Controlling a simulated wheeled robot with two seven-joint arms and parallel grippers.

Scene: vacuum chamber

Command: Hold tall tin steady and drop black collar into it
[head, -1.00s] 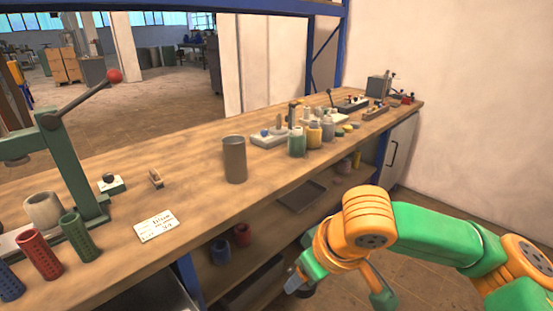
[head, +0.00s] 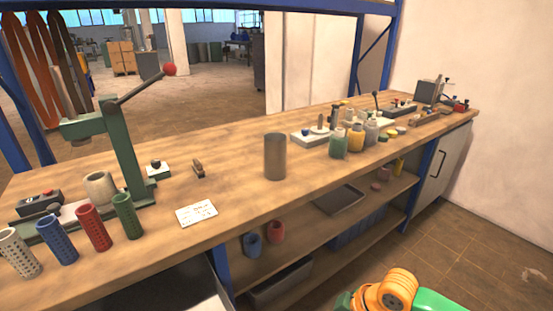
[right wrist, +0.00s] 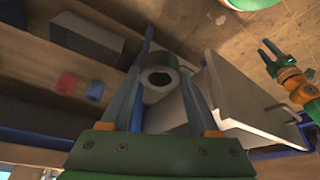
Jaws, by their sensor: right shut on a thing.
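The tall tin (head: 275,157), a plain grey-brown cylinder, stands upright near the front edge of the bench in the head view. No gripper is near it there.
On the bench (head: 235,205), a green lever press (head: 122,150) and several perforated sleeves stand left. The wood around the tin is clear.

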